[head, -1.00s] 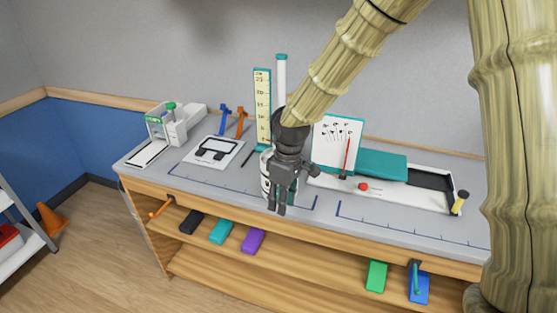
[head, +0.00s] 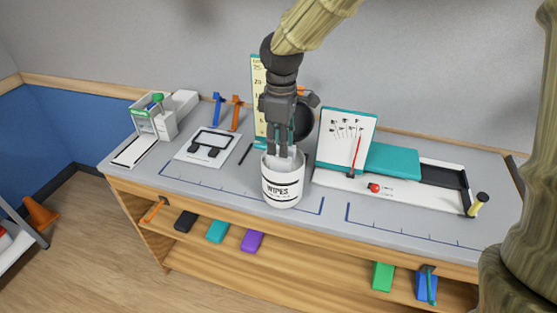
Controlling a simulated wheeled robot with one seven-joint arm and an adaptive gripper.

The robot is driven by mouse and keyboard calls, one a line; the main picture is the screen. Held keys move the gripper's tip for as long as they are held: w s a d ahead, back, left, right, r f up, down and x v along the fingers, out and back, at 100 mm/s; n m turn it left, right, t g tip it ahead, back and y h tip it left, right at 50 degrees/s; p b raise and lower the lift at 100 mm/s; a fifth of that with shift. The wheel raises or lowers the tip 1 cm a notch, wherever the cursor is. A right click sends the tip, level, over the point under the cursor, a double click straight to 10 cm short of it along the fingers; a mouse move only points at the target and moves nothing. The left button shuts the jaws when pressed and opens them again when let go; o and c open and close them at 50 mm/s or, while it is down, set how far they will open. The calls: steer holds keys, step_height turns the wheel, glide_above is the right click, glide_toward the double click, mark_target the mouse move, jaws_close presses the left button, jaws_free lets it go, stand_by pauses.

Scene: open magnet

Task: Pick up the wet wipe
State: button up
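The white wipes canister (head: 283,187), labelled "WIPES", stands upright near the middle of the grey worktop. Its top is open, and a pale patch that may be the wet wipe shows at its mouth, too small to make out clearly. My gripper (head: 284,153) points straight down over the canister, its fingertips at or just inside the mouth. Its two fingers look apart, with nothing clearly held between them. The fingertips partly hide the opening.
A dark round part (head: 303,119) is just behind my gripper. A yellow height scale (head: 258,90) stands behind it, and a white card with pins (head: 346,140) stands to the right. A scale-like white board (head: 209,147) lies to the left. The worktop's front strip is clear.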

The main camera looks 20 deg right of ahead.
mark_target(280, 161)
steer(key=w+f, duration=0.1)
steer(key=w+f+p, duration=0.1)
steer(key=f, duration=0.1)
steer(key=f+p, duration=0.1)
steer(key=f, duration=0.1)
steer(key=shift+w+d, duration=0.15)
steer(key=shift+w, duration=0.25)
steer(key=shift+s+f, duration=0.25)
steer(key=shift+s, duration=0.35)
steer(key=shift+s+f, duration=0.2)
steer(key=shift+s, duration=0.35)
steer(key=shift+w+f, duration=0.45)
steer(key=shift+w, duration=0.1)
steer(key=shift+o, duration=0.7)
steer(key=shift+r, duration=0.15)
steer(key=c, duration=0.8)
